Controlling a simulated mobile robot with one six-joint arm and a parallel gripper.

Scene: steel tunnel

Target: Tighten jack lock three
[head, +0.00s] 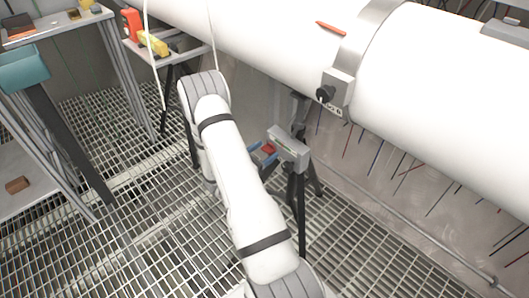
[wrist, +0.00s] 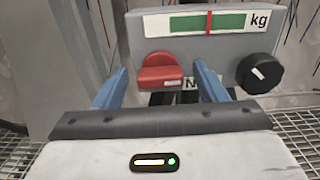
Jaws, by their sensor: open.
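A grey jack head (head: 290,148) stands on a dark stand under the white pipe. In the wrist view its grey panel (wrist: 225,50) carries a red lock knob (wrist: 160,72), a black round knob (wrist: 257,73) and a green kg gauge (wrist: 190,23) with a red mark. The red knob also shows in the head view (head: 268,149). My gripper (wrist: 161,82) is open, its blue fingers to the left and right of the red knob, with visible gaps. In the head view my gripper (head: 260,151) faces the panel. No jack number is readable; lettering below the red knob is mostly hidden.
The white pipe (head: 440,110) with a grey clamp ring (head: 372,45) runs above the jack. Shelves (head: 55,30) stand at left, and a small stand with orange and yellow tools (head: 152,43) is behind my arm. The grating floor (head: 110,250) is clear at lower left.

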